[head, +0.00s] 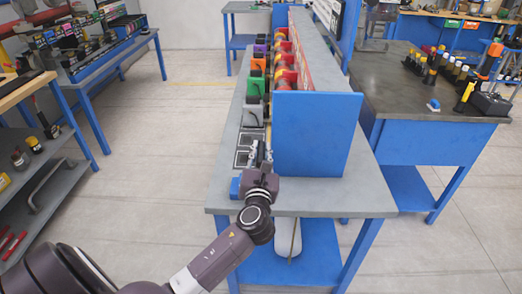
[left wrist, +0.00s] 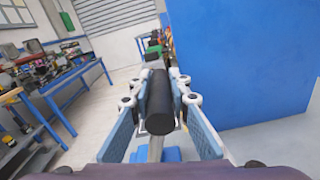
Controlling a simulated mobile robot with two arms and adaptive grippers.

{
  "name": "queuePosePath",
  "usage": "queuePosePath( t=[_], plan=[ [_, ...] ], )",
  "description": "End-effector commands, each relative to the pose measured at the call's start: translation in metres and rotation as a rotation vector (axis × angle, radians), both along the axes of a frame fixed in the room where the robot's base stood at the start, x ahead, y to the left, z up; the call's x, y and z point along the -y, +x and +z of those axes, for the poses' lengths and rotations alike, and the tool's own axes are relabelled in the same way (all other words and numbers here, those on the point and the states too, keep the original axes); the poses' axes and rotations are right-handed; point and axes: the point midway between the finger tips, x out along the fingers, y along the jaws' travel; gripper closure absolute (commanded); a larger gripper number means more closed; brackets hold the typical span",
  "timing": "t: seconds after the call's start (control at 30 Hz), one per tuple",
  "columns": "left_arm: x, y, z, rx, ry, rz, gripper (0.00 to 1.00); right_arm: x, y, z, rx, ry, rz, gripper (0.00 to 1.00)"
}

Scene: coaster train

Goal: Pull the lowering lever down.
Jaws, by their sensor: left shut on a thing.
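The lowering lever's black round handle (left wrist: 159,104) lies between the two finger pads of my left gripper (left wrist: 158,112) in the left wrist view. The gripper is shut on it. A grey shaft under the handle runs to a blue base (left wrist: 172,155). In the head view my left gripper (head: 259,155) is over the near end of the long grey bench (head: 310,190), just left of a tall blue panel. There the lever is mostly hidden by my gripper; a blue block (head: 235,187) shows at its left. My right gripper is not in view.
The blue panel (head: 318,133) stands close on the right of my left gripper. Behind it are a row of coloured boxes, including a green one (head: 256,86), and red and yellow parts (head: 284,80). A second bench (head: 410,110) stands right. Open floor (head: 165,140) lies left.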

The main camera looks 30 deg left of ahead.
Motion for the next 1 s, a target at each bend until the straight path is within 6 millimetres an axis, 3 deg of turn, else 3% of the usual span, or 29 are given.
queuePosePath(
  t=[0.47,1.0],
  plan=[
    [-0.014,-0.009,0.006,0.060,-0.102,0.001,1.00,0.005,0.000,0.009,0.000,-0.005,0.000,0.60],
    [-0.068,-0.042,0.005,0.292,-0.476,0.002,1.00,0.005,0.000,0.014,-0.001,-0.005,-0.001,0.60]
  ],
)
